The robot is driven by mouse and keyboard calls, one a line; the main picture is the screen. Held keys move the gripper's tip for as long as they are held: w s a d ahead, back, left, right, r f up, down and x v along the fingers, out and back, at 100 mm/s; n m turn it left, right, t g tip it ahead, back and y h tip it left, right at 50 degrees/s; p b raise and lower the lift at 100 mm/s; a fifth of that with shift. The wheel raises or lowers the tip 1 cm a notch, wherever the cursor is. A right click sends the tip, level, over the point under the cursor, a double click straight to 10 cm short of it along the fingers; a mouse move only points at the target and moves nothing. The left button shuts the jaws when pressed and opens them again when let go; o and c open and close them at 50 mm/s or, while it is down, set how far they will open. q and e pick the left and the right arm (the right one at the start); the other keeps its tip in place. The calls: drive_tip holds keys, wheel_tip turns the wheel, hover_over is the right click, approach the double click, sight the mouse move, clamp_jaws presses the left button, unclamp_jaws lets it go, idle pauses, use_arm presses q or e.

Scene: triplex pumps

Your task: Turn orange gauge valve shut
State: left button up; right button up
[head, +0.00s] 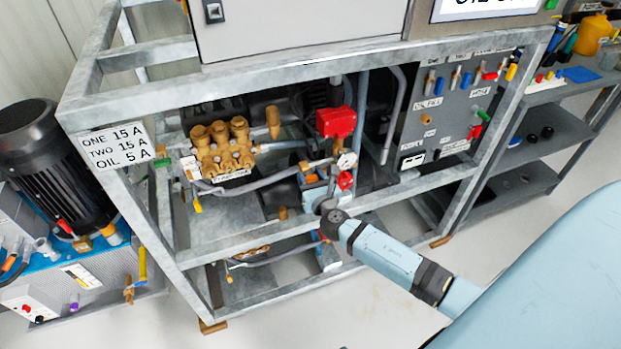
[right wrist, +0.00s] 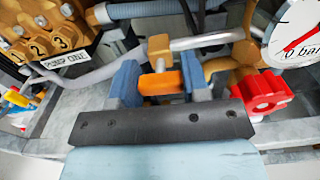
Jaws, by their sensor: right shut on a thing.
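The orange gauge valve handle (right wrist: 160,84) sits between the two blue fingers of my right gripper (right wrist: 160,86) in the right wrist view. The fingers are shut on it. A brass valve body (right wrist: 160,47) stands just behind the handle. In the head view my right gripper (head: 318,192) reaches into the metal frame below the red box, and the handle is mostly hidden there. A white dial gauge (right wrist: 294,38) is at the upper right in the right wrist view; it also shows in the head view (head: 347,161). My left gripper is not in view.
A red knob (right wrist: 260,92) is close to the right finger. A brass pump (head: 222,150) is left of the gripper, with grey hoses around it. A control panel (head: 440,115) is at the right.

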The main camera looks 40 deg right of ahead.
drive_tip(key=m+b, duration=0.1)
drive_tip(key=m, duration=0.1)
drive_tip(key=shift+f+m, duration=0.15)
drive_tip(key=shift+m, duration=0.25)
drive_tip(key=shift+m+b, duration=0.4)
drive_tip(key=shift+b, duration=0.05)
drive_tip(key=m+b, duration=0.2)
drive_tip(key=m, duration=0.2)
drive_tip(key=shift+m, duration=0.3)
drive_tip(key=shift+d+m+b, duration=0.1)
drive_tip(key=shift+m+b, duration=0.2)
drive_tip(key=shift+m, duration=0.6)
drive_tip(key=m, duration=0.3)
drive_tip(key=shift+m+b, duration=0.3)
drive_tip(key=shift+b, duration=0.1)
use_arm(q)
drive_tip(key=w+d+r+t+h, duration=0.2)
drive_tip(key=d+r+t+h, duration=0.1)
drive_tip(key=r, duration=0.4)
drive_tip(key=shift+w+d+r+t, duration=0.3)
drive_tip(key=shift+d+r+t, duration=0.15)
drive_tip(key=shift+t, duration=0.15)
use_arm(e)
drive_tip(key=shift+m, duration=1.8)
